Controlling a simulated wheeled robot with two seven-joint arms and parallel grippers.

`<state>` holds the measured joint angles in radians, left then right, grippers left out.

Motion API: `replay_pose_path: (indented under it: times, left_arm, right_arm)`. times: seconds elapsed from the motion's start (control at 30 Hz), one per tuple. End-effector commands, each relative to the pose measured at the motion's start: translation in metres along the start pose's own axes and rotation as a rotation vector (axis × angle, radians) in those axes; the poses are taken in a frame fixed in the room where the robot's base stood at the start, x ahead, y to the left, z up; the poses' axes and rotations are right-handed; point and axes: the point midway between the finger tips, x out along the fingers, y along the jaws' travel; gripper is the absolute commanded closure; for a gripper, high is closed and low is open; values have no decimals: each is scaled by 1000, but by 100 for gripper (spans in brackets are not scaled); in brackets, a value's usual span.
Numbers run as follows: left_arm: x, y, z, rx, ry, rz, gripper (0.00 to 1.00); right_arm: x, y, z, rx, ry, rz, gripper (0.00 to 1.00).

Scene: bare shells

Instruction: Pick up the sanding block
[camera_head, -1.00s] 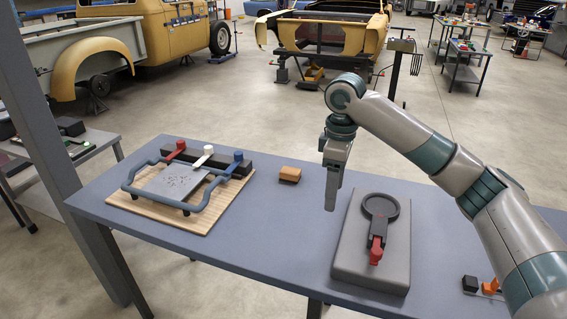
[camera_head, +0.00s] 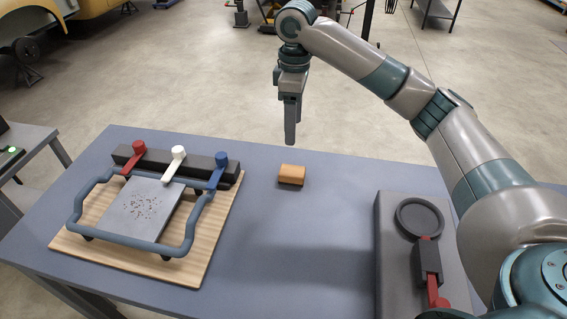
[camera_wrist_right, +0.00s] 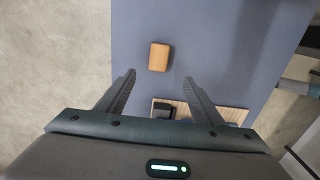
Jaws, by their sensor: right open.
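The sanding block (camera_head: 291,174) is a small orange-tan block lying on the blue-grey table, right of the clamp fixture. In the right wrist view the block (camera_wrist_right: 159,57) lies ahead of the fingertips, roughly centred between them and apart from them. My right gripper (camera_head: 290,140) points down above the table's far edge, above and behind the block in the head view. Its two fingers are spread and empty in the right wrist view (camera_wrist_right: 159,76). My left gripper is in neither view.
A wooden board (camera_head: 190,268) on the left carries a metal plate, a blue-grey handled frame and red, white and blue levers. A grey base (camera_head: 392,262) with a black ring and red handle stands at the right.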

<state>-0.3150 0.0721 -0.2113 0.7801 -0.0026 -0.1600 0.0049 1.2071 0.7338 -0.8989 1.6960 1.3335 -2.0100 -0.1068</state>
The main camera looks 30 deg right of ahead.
Motion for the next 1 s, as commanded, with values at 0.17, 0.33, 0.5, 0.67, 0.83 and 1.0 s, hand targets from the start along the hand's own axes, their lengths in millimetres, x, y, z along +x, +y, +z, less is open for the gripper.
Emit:
replay_pose_path:
  times: [0.17, 0.33, 0.5, 0.67, 0.83, 1.0]
  left_arm:
    - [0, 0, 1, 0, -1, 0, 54]
    - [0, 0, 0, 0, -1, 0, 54]
    - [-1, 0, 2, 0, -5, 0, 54]
    - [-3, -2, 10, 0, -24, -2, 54]
    - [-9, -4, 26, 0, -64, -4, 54]
    - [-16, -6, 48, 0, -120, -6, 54]
  right_arm:
    - [0, 0, 0, 0, 0, 0, 39]
    - [0, 0, 0, 0, 0, 0, 39]
    - [4, 0, 0, 0, 0, -1, 39]
    - [21, 0, 1, 1, -2, -3, 39]
    - [49, 0, 1, 0, -3, -3, 39]
    - [79, 0, 1, 1, -3, -2, 39]
